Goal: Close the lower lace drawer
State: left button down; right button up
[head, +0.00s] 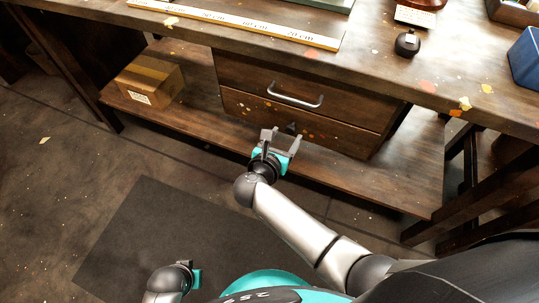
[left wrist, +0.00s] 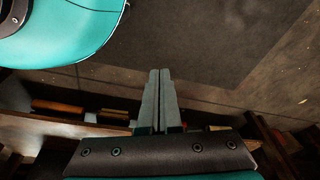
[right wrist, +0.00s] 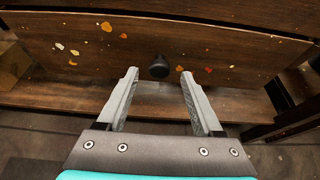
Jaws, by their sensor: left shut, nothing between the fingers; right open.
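The lower drawer (head: 338,134) is a dark wooden front with paint flecks and a small black round knob (head: 291,127), under an upper drawer with a metal bar handle. How far it stands out is hard to tell. My right gripper (head: 282,138) is open just in front of the knob. In the right wrist view the lower drawer front (right wrist: 95,52) fills the upper part, and the knob (right wrist: 159,67) shows between the open fingertips (right wrist: 160,77), with no clear contact. My left gripper (left wrist: 160,73) is shut and empty, low near my base, away from the drawers.
The workbench (head: 370,62) overhangs the drawers, with a ruler (head: 230,24), a small black object (head: 407,43) and a blue box (head: 526,58) on top. A cardboard box (head: 150,82) sits on the lower shelf (head: 190,118). The floor in front has a dark mat (head: 150,225) and is clear.

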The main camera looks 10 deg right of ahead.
jog(key=shift+s+a+r+p, duration=0.3)
jog(key=shift+s+p, duration=0.05)
jog(key=shift+s, duration=0.1)
pick_arm(q)
jog(key=s+a+f+p, duration=0.4)
jog(key=s+a+p, duration=0.2)
jog(key=s, duration=0.4)
jog(key=shift+s+f, duration=0.25)
jog(key=shift+f, duration=0.1)
pick_arm(e)
jog(key=v, duration=1)
